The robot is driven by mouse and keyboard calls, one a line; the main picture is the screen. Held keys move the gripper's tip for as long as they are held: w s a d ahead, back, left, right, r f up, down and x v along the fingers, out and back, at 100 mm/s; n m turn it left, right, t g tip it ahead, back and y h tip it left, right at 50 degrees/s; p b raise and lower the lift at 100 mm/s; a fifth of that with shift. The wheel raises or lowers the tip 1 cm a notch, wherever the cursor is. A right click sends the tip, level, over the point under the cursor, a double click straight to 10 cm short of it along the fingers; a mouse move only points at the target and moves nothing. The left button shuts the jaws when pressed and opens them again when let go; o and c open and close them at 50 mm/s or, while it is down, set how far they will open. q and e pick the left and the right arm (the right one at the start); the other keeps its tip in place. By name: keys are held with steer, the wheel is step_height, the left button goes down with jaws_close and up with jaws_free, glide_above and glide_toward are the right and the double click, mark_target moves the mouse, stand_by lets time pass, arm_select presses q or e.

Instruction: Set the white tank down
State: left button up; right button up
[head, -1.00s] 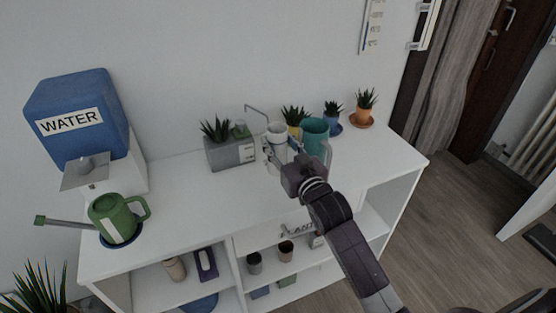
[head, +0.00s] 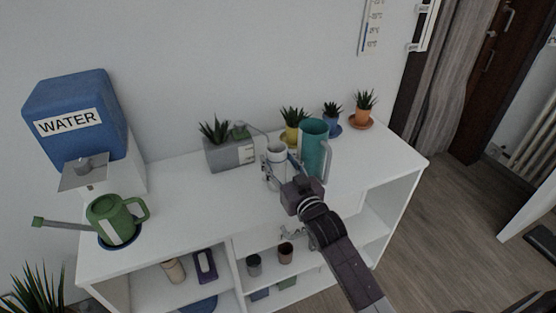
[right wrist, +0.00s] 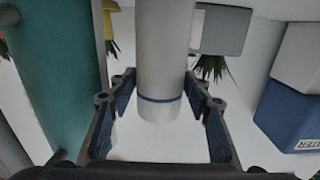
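The white tank (head: 276,155) is a slim upright cylinder above the front middle of the desk top, beside the teal pitcher. In the right wrist view the white tank (right wrist: 160,60) has a thin blue band near one end. My right gripper (head: 281,172) reaches it from the front. In the right wrist view its two fingers (right wrist: 160,85) are on either side of the tank, closed about it. Whether the tank's base touches the desk is hidden by the gripper. My left gripper is not in view.
The teal pitcher (head: 314,148) stands close right of the tank. A grey planter (head: 222,154) with a thin spout is behind left, and small potted plants (head: 362,108) are behind right. A green watering can (head: 111,218) and blue water container (head: 72,112) stand left. The desk (head: 190,205) between is clear.

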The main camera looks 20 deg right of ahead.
steer(key=shift+o, duration=0.7)
steer(key=shift+r, duration=0.25)
steer(key=s+p, duration=0.5)
steer(key=s, duration=0.7)
steer(key=shift+d, duration=0.25)
